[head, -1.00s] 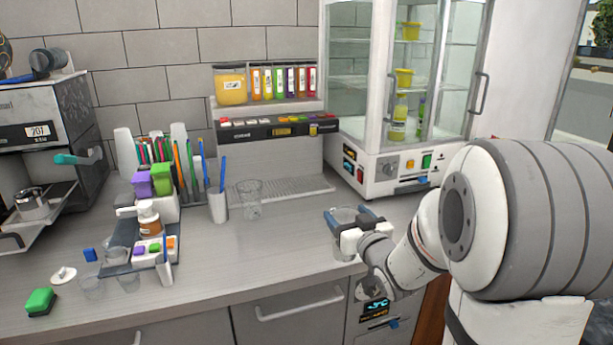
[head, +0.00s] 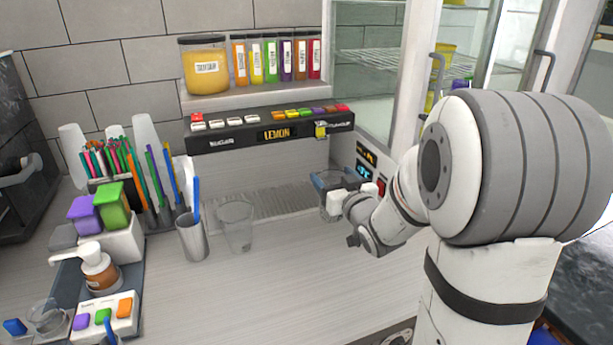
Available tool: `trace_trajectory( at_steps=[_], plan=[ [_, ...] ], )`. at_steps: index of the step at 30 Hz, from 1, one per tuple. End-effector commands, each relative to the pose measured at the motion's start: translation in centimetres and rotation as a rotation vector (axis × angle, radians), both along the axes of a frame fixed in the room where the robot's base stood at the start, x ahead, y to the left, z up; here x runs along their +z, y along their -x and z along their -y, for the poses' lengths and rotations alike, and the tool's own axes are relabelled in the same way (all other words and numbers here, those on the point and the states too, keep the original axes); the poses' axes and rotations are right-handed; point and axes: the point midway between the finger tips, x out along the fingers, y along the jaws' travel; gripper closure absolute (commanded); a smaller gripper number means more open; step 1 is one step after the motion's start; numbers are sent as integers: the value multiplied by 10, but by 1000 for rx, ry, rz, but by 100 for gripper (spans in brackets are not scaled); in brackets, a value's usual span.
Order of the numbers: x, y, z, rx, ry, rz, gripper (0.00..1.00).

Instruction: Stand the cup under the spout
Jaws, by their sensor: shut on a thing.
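My gripper (head: 340,187) is shut on a clear cup (head: 328,208), with its bluish fingers around the cup's upper part. The cup looks upright at the right end of the ribbed drip tray (head: 270,202). I cannot tell whether its base touches the tray or hangs just above it. A small yellow and black spout (head: 321,130) sticks out under the right part of the dark dispenser panel (head: 230,138), whose display reads LEMON. In the picture the cup is below the spout and slightly to its right. My gripper and wrist hide part of the cup.
A second clear cup (head: 236,226) stands on the counter, left of the held cup. A grey holder (head: 192,237) with a blue stick is beside it. The glass cabinet (head: 370,130) stands close on the right.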

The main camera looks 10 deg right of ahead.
Motion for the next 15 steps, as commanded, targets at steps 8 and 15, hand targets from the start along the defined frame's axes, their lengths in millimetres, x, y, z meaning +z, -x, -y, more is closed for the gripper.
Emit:
trace_trajectory(
  at_steps=[8,15],
  plan=[
    [2,-70,-14,1,0,-3,60],
    [2,-130,-25,0,-1,-2,60]
  ],
)
